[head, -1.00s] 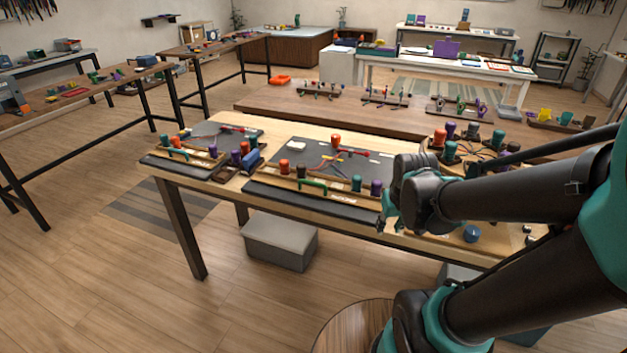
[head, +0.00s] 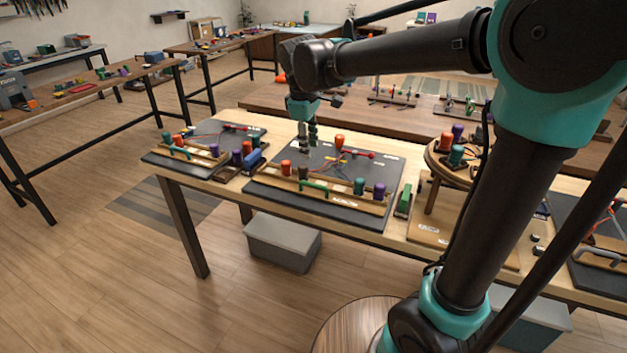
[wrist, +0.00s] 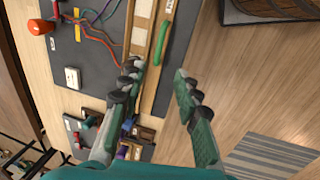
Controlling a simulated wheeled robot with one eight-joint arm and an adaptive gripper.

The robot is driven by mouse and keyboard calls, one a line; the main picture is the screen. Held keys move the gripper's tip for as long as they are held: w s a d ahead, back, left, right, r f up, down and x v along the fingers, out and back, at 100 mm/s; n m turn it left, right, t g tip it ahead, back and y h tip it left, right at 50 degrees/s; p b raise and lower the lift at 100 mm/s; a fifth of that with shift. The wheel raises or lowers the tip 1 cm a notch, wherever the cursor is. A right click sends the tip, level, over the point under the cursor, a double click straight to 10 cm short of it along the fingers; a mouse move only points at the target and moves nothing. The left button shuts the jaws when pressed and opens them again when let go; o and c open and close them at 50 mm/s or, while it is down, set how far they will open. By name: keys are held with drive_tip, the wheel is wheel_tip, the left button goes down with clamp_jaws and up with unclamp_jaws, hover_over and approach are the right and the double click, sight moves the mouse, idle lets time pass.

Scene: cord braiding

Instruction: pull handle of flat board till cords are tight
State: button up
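The flat board (head: 384,165) is a dark grey slab on the light wooden table. A wooden bar with a green handle (head: 314,186) runs along its near side; the handle also shows in the wrist view (wrist: 163,42). Red, purple and teal cords (wrist: 97,30) lie on the board in loose curves, some running towards the bar. My gripper (head: 308,145) points down above the board's back left part. In the wrist view my gripper (wrist: 158,76) is open and empty, with the handle beyond its fingertips, apart from them.
Orange, teal and purple pegs (head: 378,191) stand along the bar. An orange peg (head: 339,143) stands at the board's back. A smaller board with a blue block (head: 253,158) lies to the left, and a round wooden stand (head: 440,160) to the right. Floor in front is clear around a grey box (head: 283,243).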

sight(314, 184)
drive_tip(key=w+f, duration=0.1)
drive_tip(key=f, duration=0.8)
drive_tip(key=w+d+f, duration=0.1)
drive_tip(key=f, duration=0.4)
drive_tip(key=shift+w, duration=0.3)
clamp_jaws()
